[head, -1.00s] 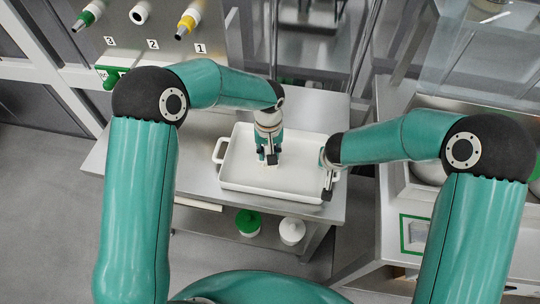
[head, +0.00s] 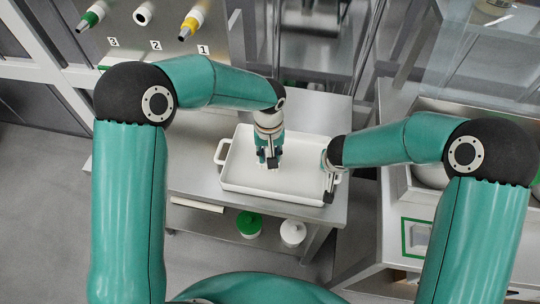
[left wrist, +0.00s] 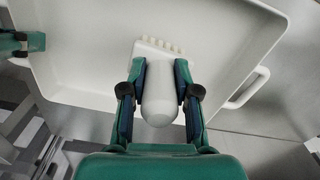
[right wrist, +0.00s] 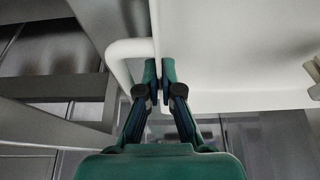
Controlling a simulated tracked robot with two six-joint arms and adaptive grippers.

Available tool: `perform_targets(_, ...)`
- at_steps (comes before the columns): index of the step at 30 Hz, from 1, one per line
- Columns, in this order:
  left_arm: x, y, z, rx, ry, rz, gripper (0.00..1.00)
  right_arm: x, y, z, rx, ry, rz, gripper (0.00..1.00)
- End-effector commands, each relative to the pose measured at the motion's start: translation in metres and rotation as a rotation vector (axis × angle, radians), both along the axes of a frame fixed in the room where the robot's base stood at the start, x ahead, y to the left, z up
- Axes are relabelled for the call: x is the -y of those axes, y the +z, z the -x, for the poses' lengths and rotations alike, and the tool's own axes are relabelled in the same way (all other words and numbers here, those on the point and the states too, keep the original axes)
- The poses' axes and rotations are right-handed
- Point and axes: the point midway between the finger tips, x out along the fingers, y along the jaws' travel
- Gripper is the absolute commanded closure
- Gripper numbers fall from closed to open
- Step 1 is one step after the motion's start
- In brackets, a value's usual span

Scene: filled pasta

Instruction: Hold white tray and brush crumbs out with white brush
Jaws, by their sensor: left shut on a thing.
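The white tray (head: 240,176) lies on the steel table, a loop handle at its left end. My left gripper (head: 270,161) is inside the tray, shut on the handle of the white brush (left wrist: 160,95). In the left wrist view, the brush's row of short bristle tufts points away from the gripper, over the tray floor (left wrist: 85,60). I cannot tell whether the bristles touch the floor. My right gripper (head: 329,188) is at the tray's right end. In the right wrist view, its fingers (right wrist: 160,78) close on the tray's wall beside the handle (right wrist: 122,50). I cannot make out any crumbs.
The steel table (head: 195,178) extends left of the tray. A green-lidded container (head: 249,224) and a white one (head: 293,232) stand on the lower shelf. Numbered holders with bottles, one yellow-tipped (head: 190,22), are at the back left. A steel counter (head: 395,205) stands at the right.

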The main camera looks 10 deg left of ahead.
Motion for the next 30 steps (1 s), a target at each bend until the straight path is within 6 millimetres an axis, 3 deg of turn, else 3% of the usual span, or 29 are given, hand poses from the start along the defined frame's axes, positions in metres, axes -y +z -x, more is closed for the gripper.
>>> perform_targets(18,0.000,0.052,0.001,-0.003,-0.002,0.000,1.00,0.000,0.000,0.000,-0.001,0.000,0.000,1.00)
perform_targets(30,0.000,0.055,0.001,-0.004,-0.002,0.000,1.00,0.000,0.000,0.000,-0.001,0.000,0.000,1.00)
